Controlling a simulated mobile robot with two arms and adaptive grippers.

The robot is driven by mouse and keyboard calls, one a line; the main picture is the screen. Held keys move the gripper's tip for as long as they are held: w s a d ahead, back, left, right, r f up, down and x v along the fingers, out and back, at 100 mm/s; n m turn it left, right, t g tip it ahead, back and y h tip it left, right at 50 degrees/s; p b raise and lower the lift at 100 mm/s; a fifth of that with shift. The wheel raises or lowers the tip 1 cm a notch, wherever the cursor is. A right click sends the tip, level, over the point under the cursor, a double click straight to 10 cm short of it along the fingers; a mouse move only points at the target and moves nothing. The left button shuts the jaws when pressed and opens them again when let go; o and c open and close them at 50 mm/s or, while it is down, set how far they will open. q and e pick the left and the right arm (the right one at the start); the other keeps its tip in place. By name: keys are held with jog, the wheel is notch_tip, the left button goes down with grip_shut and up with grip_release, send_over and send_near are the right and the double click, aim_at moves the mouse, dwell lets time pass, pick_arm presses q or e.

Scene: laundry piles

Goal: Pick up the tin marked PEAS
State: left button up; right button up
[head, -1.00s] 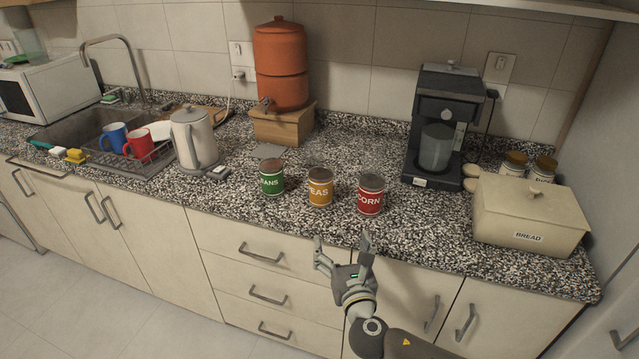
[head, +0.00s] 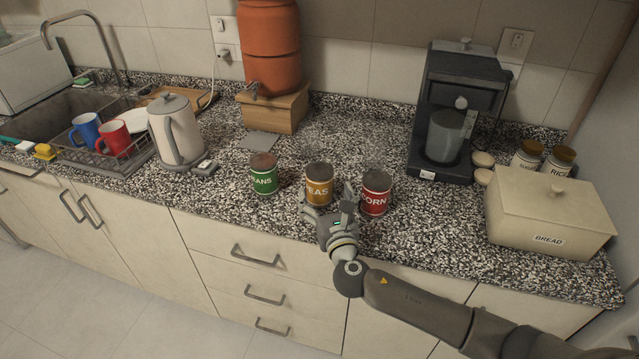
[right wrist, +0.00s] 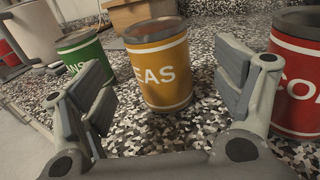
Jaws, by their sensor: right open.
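The yellow tin marked PEAS (head: 319,186) stands upright on the speckled counter, between a green tin (head: 264,175) reading "ANS" and a red tin marked CORN (head: 375,192). Its lettering shows as "EAS" in the right wrist view (right wrist: 160,75). My right gripper (head: 330,205) is open just in front of the yellow tin. In the right wrist view its fingers (right wrist: 165,95) spread to either side of the yellow tin, which stands a little beyond them. The right finger is close to the red tin (right wrist: 296,75). My left gripper is not in view.
A grey kettle (head: 175,131) and a dish rack with mugs (head: 112,150) stand to the left. A coffee machine (head: 450,115) and a BREAD box (head: 545,222) stand to the right. An orange water dispenser (head: 270,45) is behind. The counter between tins and bread box is clear.

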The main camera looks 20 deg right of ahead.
aim_at(322, 191)
jog(key=shift+w+f, duration=0.1)
jog(key=shift+w, duration=0.3)
jog(key=w, duration=0.4)
jog(key=shift+w+d+f+p, duration=0.1)
jog(key=shift+d+f+p, duration=0.05)
jog(key=shift+p, duration=0.15)
jog(key=shift+w+f, duration=0.1)
jog(key=shift+w, duration=0.4)
jog(key=c, duration=1.4)
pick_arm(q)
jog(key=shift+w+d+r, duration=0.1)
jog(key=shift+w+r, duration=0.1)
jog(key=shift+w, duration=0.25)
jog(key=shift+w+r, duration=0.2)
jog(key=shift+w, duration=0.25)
pick_arm(e)
jog(key=shift+d, duration=0.1)
jog(key=shift+c, duration=0.4)
